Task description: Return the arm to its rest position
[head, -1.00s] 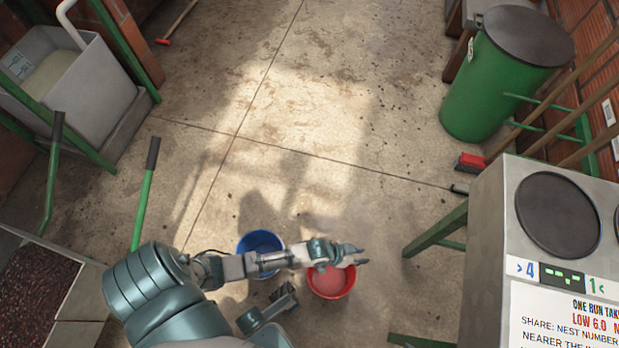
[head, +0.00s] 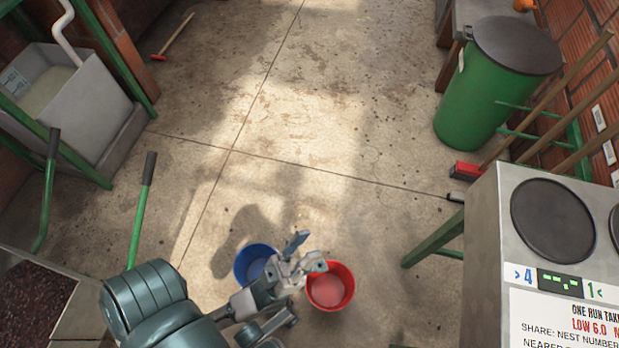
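My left arm comes in at the bottom left of the head view. Its gripper (head: 308,250) is above the gap between a blue bucket (head: 241,268) and a red bucket (head: 349,286) on the floor. The fingers are spread apart, with nothing seen between them. The gripper and wrist hide part of both buckets' rims. The red bucket shows a pinkish inside. My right gripper is not in view.
A grey scale cabinet (head: 484,250) with a round plate and a display stands at the right. A green barrel (head: 480,105) is behind it. Green-handled levers (head: 139,215) and a grey tank (head: 85,105) are at the left. The middle floor (head: 300,120) is clear.

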